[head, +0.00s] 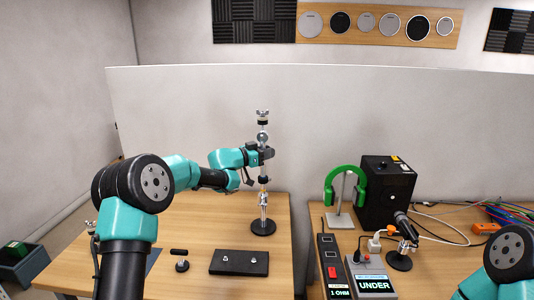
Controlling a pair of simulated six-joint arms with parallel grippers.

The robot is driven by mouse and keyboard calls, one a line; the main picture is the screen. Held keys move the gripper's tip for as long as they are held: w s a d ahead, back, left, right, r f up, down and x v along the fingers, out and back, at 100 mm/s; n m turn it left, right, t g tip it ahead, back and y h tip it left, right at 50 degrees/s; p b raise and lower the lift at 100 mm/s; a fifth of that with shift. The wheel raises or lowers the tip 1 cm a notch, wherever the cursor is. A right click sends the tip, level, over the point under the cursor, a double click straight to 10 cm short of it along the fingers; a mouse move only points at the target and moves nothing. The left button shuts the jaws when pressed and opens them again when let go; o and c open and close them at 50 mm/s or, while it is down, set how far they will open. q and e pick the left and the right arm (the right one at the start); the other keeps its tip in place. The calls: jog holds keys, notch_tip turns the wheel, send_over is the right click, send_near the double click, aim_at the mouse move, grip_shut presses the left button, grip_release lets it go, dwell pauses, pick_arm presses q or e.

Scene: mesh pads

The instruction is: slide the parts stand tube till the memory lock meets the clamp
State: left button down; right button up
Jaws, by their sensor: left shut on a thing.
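The parts stand tube (263,190) rises upright from a round black base (263,227) on the left wooden table. My left gripper (267,154) is at the tube's upper half and is shut on it, hiding a stretch of it. A silver piece with a dark band (263,122) tops the stand, with a rounded silver part (262,137) just above my gripper. A dark collar (264,180) and silver fittings (263,198) sit below my gripper. Which of these is the memory lock and which the clamp is too small to tell. My right gripper is out of view.
The right table holds green headphones (345,190), a black speaker box (386,190), a box reading "UNDER" (371,276) and cables. A pale partition (320,120) stands behind.

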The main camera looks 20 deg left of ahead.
pick_arm(q)
notch_tip(320, 180, down, 6)
jog(key=shift+f, duration=0.1)
dwell(0.4)
jog(key=c, duration=1)
grip_release()
jog(key=v, duration=1.7)
jog(key=shift+s+r, duration=0.2)
jog(key=shift+r, duration=0.05)
jog(key=shift+a, duration=0.15)
